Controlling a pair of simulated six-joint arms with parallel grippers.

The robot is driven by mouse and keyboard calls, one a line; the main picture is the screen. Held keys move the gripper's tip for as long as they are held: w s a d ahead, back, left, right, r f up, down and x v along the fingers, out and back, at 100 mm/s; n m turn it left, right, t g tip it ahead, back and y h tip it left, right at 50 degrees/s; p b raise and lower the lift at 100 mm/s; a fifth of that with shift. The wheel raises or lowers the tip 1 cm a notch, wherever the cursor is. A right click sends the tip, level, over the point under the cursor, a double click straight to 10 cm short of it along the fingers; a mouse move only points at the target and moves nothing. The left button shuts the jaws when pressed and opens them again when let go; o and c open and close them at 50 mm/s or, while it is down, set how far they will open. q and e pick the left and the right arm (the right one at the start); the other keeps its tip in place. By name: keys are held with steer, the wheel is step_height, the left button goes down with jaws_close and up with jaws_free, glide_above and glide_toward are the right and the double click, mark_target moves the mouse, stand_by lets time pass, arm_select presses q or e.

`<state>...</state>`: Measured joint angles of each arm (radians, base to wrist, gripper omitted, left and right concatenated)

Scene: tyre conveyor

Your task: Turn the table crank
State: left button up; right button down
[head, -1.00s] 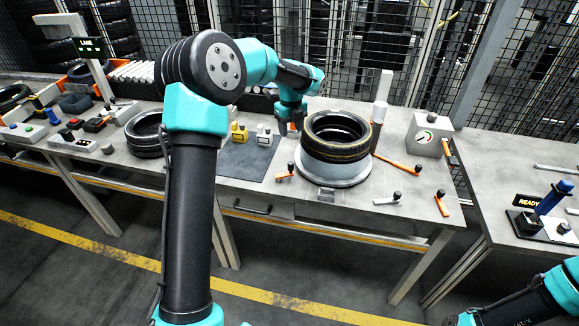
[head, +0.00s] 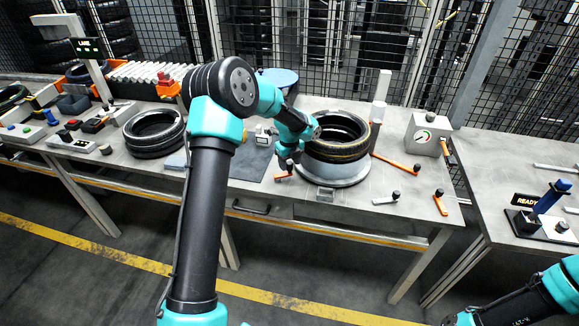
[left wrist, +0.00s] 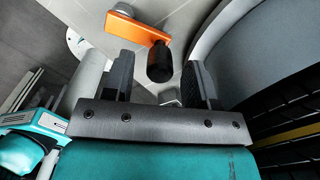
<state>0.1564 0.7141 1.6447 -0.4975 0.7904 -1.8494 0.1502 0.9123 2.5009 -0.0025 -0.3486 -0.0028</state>
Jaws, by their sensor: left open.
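The turntable (head: 335,175), a round grey drum, stands on the middle bench with a black tyre (head: 340,137) on top. A small crank at its front left has an orange arm (left wrist: 142,29) and a black upright knob (left wrist: 159,64). In the head view this crank (head: 284,174) is partly covered by my left gripper (head: 287,158), which is low beside the drum's left side. In the left wrist view, my open gripper (left wrist: 160,80) has the black knob in the gap between its two fingers, with no clear contact seen. My right gripper is out of view.
More orange levers (head: 441,202) and a grey lever (head: 387,198) sit right of the turntable. A gauge box (head: 428,135) stands behind them. A tyre stack (head: 154,134) and a dark mat (head: 250,165) lie to the left. The bench front is mostly clear.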

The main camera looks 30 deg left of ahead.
arm_select(q)
steer(key=shift+f, duration=1)
steer(key=c, duration=0.9)
